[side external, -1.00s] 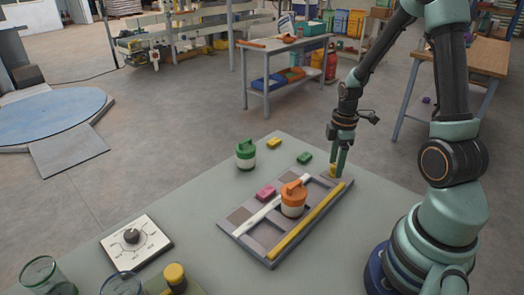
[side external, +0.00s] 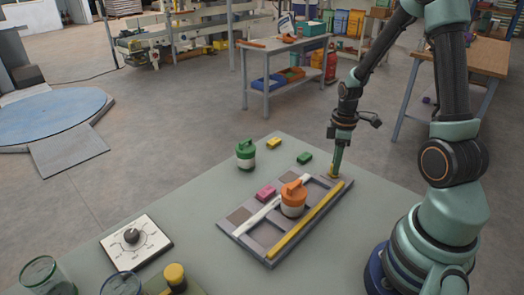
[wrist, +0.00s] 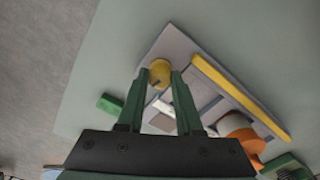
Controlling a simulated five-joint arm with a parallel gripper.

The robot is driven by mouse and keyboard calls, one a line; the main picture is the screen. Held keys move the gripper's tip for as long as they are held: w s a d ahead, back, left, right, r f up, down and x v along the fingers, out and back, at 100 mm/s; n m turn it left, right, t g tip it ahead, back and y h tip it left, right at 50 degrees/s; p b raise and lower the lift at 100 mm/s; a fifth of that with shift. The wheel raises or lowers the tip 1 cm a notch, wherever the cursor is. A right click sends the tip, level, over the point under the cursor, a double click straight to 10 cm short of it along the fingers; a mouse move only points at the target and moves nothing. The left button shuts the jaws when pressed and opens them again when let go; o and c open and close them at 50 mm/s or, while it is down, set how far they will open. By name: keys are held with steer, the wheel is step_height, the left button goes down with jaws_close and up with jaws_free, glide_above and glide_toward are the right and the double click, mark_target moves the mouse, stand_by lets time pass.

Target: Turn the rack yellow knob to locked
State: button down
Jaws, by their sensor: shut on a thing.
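The rack (side external: 240,238) is a grey tray with compartments on the table. Its small yellow knob (wrist: 160,72) is at the rack's far corner, with a dark mark on its top. In the side external view the yellow knob (side external: 333,176) is partly hidden by my fingers. My gripper (side external: 337,168) points straight down over that corner. In the wrist view my gripper (wrist: 159,74) has its two green fingers on either side of the knob, shut on it. I cannot read any locked marking.
An orange-lidded jar (side external: 293,199) stands in the rack, beside a yellow bar (side external: 305,225) and a white bar (side external: 262,215). A pink block (side external: 265,193), green block (side external: 305,158), yellow block (side external: 274,142) and green-lidded jar (side external: 245,155) are nearby. A dial plate (side external: 150,245) lies front left.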

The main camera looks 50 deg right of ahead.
steer(key=m, duration=1.1)
steer(key=shift+m, duration=0.3)
steer(key=shift+a+m, duration=0.1)
steer(key=shift+m, duration=1.7)
steer(key=c, duration=0.6)
jaws_free()
steer(key=shift+r, duration=0.15)
step_height(320, 180, up, 12)
steer(key=shift+f, duration=0.1)
